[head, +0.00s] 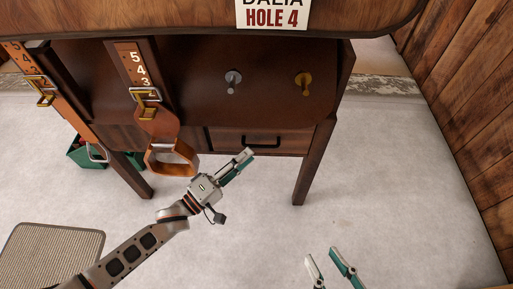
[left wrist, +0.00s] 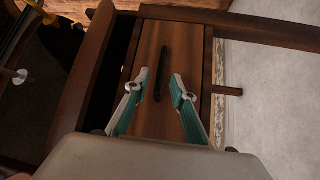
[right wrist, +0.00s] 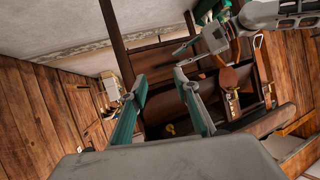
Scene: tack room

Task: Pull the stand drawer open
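The stand drawer (head: 285,142) has a brown wooden front under the stand's right half in the head view. It looks shut. Its black bar handle (head: 261,141) runs across the front. My left gripper (head: 245,158) is open, just in front of and below the handle. In the left wrist view the handle (left wrist: 162,72) lies lengthwise between and beyond the open fingers (left wrist: 160,88); I see no grip on it. My right gripper (head: 324,258) is open and empty, low over the floor at right; its spread fingers also show in the right wrist view (right wrist: 160,80).
The wooden stand (head: 305,165) has legs either side of the drawer. A leather strap with a stirrup (head: 172,155) hangs left of my left gripper. Two knobs (head: 303,82) are above. A green bin (head: 88,152) and mat (head: 50,250) are left. Floor at right is clear.

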